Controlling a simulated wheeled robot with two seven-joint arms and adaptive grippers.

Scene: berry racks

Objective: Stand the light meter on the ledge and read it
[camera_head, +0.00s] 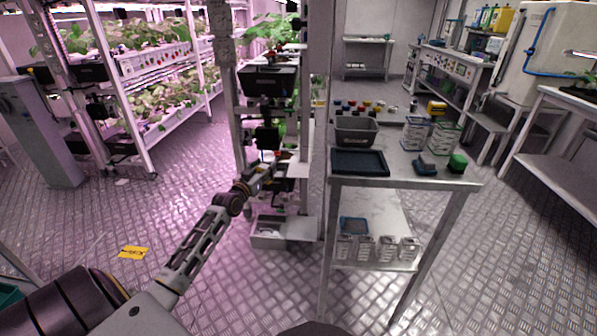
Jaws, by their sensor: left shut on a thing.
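My left gripper (270,174) reaches in from the lower left to the front of the near plant rack. It is shut on a small dark thing, probably the light meter, too small and too mixed with the dark parts behind to make out its shape or face. The rack's pale ledge (298,170) is close beside the gripper on the right. I cannot tell whether the held thing touches it. My right gripper is out of view.
A metal table (400,180) stands right of the rack, with a dark tray (360,162), a grey bin (356,130) and clear punnets (415,133). A white post (318,120) stands between rack and table. A yellow floor sign (133,252) lies at left on open floor.

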